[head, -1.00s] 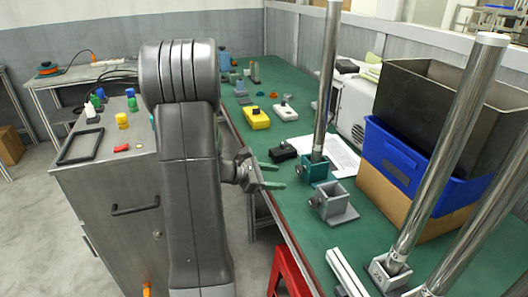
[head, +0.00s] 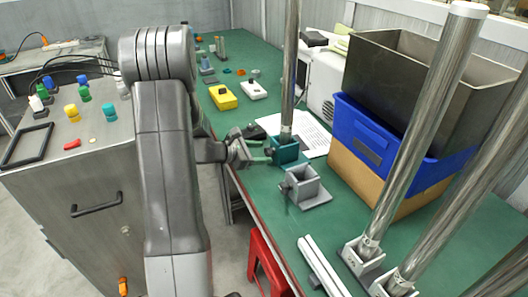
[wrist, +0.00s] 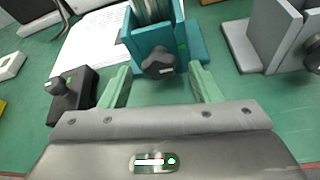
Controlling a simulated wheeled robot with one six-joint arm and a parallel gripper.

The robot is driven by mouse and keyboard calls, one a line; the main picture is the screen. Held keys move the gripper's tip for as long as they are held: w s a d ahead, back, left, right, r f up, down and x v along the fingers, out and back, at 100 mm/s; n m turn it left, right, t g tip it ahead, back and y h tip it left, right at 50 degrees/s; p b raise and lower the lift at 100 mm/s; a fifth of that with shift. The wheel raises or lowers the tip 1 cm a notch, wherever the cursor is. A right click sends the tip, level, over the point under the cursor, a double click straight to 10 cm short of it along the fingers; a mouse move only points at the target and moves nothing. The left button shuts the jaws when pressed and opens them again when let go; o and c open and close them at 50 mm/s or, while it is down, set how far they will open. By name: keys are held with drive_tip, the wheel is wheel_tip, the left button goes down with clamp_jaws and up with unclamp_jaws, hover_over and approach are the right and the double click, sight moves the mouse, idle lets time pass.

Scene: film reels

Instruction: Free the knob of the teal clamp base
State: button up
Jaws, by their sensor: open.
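The teal clamp base (head: 291,153) stands on the green bench with a steel post (head: 290,70) upright in it. In the wrist view the teal clamp base (wrist: 188,45) is straight ahead. Its dark lobed knob (wrist: 158,64) faces me, just beyond and between the green fingertips. My gripper (wrist: 160,85) is open, with one finger left and one right of the knob; I cannot tell that either touches it. In the head view my gripper (head: 260,150) is at the bench edge, left of the clamp base, and the knob is mostly hidden.
A grey clamp base (head: 306,187) stands close on the right; it also shows in the wrist view (wrist: 275,35). A black knobbed block (wrist: 72,95) is left of my gripper. White sheets (head: 312,133) lie behind. A blue crate (head: 385,140) stands right.

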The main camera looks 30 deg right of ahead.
drive_tip(key=shift+x, duration=1.1)
drive_tip(key=c, duration=1)
